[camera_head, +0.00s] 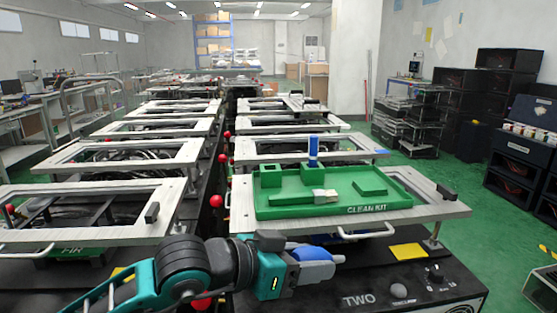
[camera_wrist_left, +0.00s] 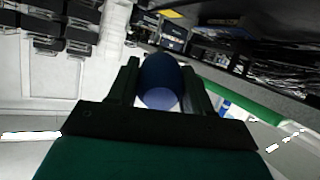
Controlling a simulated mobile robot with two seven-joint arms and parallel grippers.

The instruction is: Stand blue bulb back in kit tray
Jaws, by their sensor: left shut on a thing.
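My left gripper (camera_head: 285,262) is shut on a blue bulb (camera_head: 312,253). It holds the bulb lying roughly sideways, in front of the kit tray and apart from it. In the left wrist view the bulb (camera_wrist_left: 160,80) sits between the two fingers (camera_wrist_left: 160,92). The green kit tray (camera_head: 340,208), marked CLEAN KIT, rests on a grey frame. It holds green blocks (camera_head: 271,174), a blue upright piece (camera_head: 313,150) at its back and a pale brush-like piece (camera_head: 325,196). My right gripper is not in view.
A black box marked TWO (camera_head: 400,287) with a yellow label (camera_head: 408,251) and a knob lies below the tray. A metal handle (camera_head: 366,233) sticks out of the tray's frame (camera_head: 437,205). Red balls (camera_head: 216,201) line the gap to the left frames.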

